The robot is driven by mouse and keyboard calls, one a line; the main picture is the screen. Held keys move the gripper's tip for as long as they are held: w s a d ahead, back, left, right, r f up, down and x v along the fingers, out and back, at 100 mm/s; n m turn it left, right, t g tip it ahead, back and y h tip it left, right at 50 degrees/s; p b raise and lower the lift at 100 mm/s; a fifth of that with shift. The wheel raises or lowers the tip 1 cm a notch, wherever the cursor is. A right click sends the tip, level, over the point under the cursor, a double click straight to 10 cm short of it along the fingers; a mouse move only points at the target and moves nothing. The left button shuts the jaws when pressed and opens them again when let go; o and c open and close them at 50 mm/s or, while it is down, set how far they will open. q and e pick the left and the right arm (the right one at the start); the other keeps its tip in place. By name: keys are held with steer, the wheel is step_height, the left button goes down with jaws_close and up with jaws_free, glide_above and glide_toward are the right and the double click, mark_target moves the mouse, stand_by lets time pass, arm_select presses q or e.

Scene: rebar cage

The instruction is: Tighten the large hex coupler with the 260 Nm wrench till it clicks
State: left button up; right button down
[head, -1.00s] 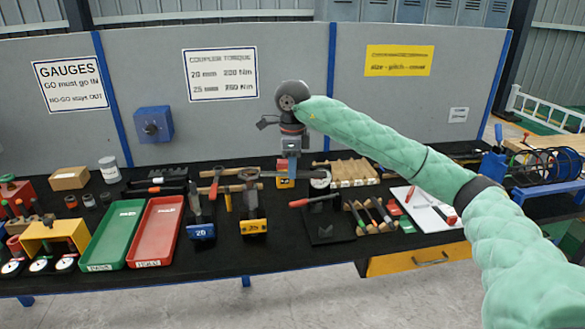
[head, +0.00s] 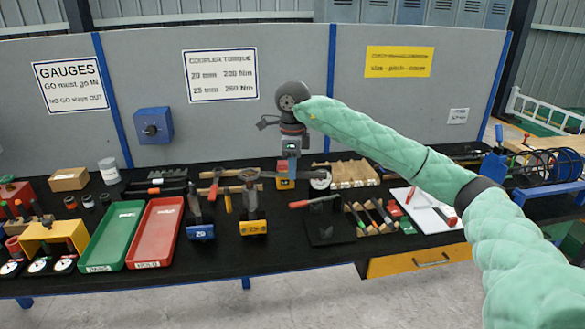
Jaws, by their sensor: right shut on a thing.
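My right gripper (head: 289,166) points down over the back middle of the bench. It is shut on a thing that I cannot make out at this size. A yellow-tagged tool (head: 253,227) with a metal head stands front left of the gripper, beside a blue-tagged one marked 20 (head: 200,232). The print on the yellow tag is too blurred to read. I cannot tell which thing is the large hex coupler. My left gripper is out of view.
A green tray (head: 112,236) and a red tray (head: 155,233) lie at left. A red-handled tool (head: 314,202) lies on a dark mat. A grey partition with signs stands behind the bench.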

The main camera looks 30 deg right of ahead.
step_height(320, 180, down, 6)
steer(key=b, duration=0.4)
steer(key=shift+b, duration=0.35)
stand_by(2.4)
steer(key=shift+s+a+f, duration=0.1)
steer(key=shift+s, duration=0.1)
steer(key=s+a+m, duration=0.5)
steer(key=a+m, duration=0.1)
steer(key=m, duration=0.2)
steer(key=shift+s+a+m, duration=0.15)
steer(key=shift+a+m, duration=0.15)
stand_by(2.5)
steer(key=shift+d, duration=0.25)
stand_by(0.5)
